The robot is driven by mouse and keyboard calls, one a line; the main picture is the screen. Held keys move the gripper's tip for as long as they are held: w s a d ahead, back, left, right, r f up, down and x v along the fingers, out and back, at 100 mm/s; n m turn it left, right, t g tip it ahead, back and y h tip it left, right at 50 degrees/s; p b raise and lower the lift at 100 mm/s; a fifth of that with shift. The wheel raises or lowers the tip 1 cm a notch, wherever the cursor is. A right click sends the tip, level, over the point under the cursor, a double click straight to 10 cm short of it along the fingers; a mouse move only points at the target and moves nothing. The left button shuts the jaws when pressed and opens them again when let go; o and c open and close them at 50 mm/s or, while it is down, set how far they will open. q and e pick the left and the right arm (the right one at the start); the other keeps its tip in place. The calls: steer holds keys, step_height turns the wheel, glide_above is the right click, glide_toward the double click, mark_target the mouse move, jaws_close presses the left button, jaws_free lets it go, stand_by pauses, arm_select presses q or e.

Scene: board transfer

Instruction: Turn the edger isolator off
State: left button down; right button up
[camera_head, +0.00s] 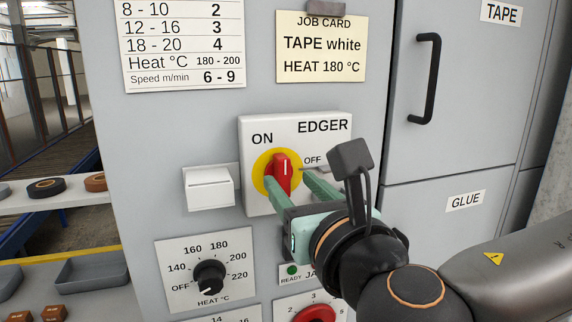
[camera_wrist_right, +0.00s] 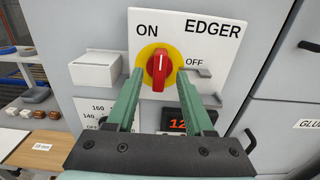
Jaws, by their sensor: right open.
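The edger isolator is a red knob (camera_head: 281,172) on a yellow disc, set on a white plate (camera_head: 256,130) marked EDGER, ON and OFF. It also shows in the right wrist view (camera_wrist_right: 159,68). Its white mark points straight up, on the ON side; OFF is to the right. My right gripper (camera_head: 288,178) is open, with its green fingers on either side of the knob; in the wrist view the fingertips (camera_wrist_right: 160,75) flank it with small gaps visible. I cannot tell how deep they reach. My left gripper is not in view.
A white box (camera_head: 209,188) juts from the panel left of the isolator. Below are a black heat dial (camera_head: 209,276) and a red knob (camera_head: 315,314). A cabinet door with a black handle (camera_head: 426,78) is at the right. A shelf with rolls (camera_head: 46,187) is at the left.

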mark_target(286, 176)
steer(key=shift+x, duration=1.7)
steer(key=shift+d, duration=0.1)
jaws_close()
